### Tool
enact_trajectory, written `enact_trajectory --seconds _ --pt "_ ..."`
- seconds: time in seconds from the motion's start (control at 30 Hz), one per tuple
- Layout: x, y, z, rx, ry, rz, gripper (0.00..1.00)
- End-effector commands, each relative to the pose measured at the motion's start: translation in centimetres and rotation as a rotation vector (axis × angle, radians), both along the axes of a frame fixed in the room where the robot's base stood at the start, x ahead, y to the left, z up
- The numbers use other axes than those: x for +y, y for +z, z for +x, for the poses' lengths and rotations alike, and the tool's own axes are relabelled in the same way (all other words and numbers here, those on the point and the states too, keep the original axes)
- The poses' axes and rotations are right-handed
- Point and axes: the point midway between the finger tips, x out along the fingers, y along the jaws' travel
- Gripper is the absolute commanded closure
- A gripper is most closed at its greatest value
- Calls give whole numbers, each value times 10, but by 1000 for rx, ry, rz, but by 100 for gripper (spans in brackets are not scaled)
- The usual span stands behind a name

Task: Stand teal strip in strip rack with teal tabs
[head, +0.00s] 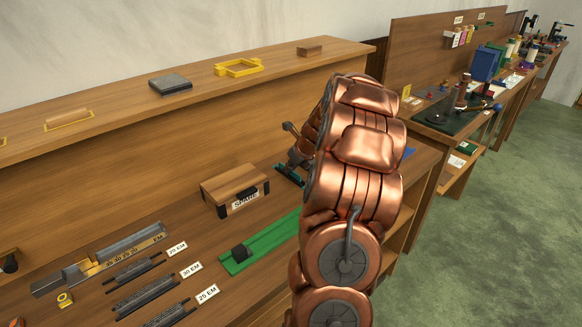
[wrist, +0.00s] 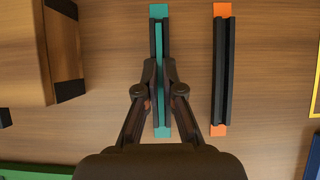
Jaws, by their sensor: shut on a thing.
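In the wrist view my gripper (wrist: 160,78) is shut on the teal strip (wrist: 159,45), a thin upright piece held edge-up between the fingertips. The strip lines up lengthwise with the dark strip rack with teal tabs (wrist: 158,11), whose tabs show at both ends. From above, I cannot tell whether the strip's lower edge is inside the slot or just over it. In the head view the strip and its rack show as a small teal and dark patch (head: 289,174), partly hidden by my copper arm.
A similar dark rack with orange tabs (wrist: 221,70) lies just right, apart from my fingers. A wooden box (head: 234,189) with dark corners stands left. A green rail (head: 262,241) with a dark block is nearer. Labelled dark racks lie at front left.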

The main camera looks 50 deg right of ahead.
Motion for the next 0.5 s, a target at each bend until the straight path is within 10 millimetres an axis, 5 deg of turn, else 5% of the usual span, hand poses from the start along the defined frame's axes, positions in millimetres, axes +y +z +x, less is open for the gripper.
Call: enact_trajectory --seconds 0.37,0.5 --pt "0 -3 0 0 0 0 100" --pt "0 -3 0 0 0 0 82"
